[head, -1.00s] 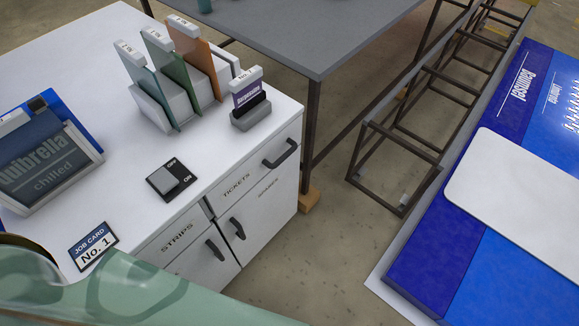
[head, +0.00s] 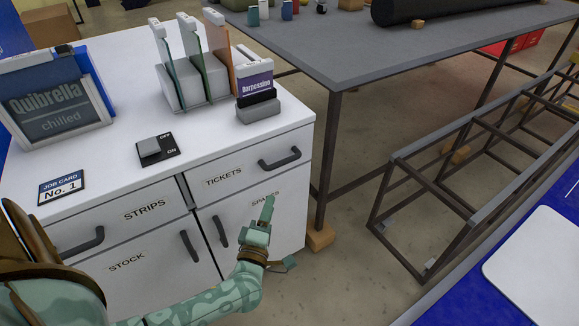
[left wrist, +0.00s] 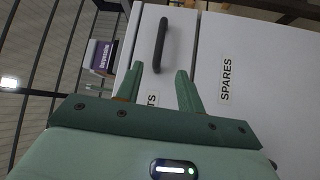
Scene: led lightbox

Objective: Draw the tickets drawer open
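The tickets drawer (head: 243,174) is the white upper right drawer of the cabinet, and it is shut flush. Its dark bar handle (head: 280,159) lies right of the TICKETS label. My left gripper (head: 268,202) is in front of the spares door, below and a little left of the handle. In the left wrist view the two green fingers (left wrist: 160,69) are apart with nothing between them. My right gripper is in neither view.
The spares door (head: 265,220), strips drawer (head: 140,222) and stock door (head: 150,275) share the cabinet front. A purple card holder (head: 258,110) stands on the top near the drawer's edge.

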